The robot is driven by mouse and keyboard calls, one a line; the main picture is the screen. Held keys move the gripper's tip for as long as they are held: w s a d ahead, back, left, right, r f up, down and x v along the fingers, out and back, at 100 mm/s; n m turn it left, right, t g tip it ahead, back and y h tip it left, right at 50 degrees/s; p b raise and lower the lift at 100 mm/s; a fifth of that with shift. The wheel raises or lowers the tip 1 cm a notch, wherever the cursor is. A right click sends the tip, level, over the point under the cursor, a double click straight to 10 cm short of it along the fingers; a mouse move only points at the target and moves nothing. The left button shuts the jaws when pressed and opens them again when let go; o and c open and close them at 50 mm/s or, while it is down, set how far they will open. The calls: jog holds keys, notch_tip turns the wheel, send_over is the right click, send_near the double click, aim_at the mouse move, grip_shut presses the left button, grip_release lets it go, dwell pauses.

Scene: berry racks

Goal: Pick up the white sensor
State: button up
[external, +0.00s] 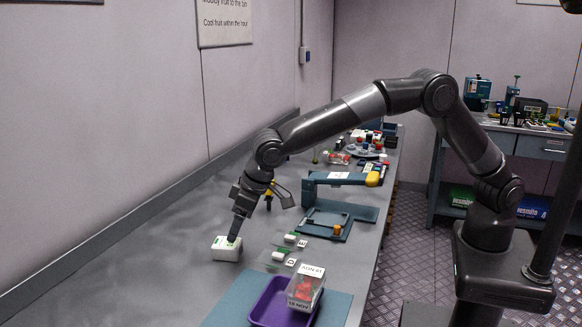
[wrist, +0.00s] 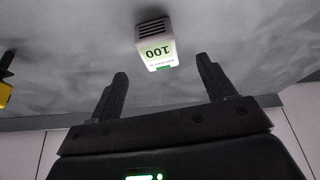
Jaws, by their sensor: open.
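A white box-shaped sensor (external: 226,253) stands on the grey bench near the wall, left of the other items in the external view. In the wrist view the white sensor (wrist: 155,40) shows a dark vent and a pale green face reading "100" upside down. My gripper (external: 233,238) points down at it in the external view, its tip overlapping the sensor's top. In the wrist view my gripper (wrist: 161,72) is open, and the sensor appears beyond and between the fingertips, with nothing held. Whether a finger touches the sensor cannot be told.
Small white-and-green items (external: 279,256) lie right of the sensor. A purple tray (external: 262,308) and a clear box of red berries (external: 305,287) stand at the front right. A teal frame (external: 340,180) stands farther back. The bench left of the sensor is clear.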

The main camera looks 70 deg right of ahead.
aim_at(227, 243)
jog(key=x, duration=0.4)
jog(key=w+x, duration=0.1)
jog(key=x, duration=0.3)
jog(key=shift+r, duration=0.15)
jog(key=c, duration=1)
jog(key=shift+c, duration=0.4)
jog(key=shift+r, duration=0.15)
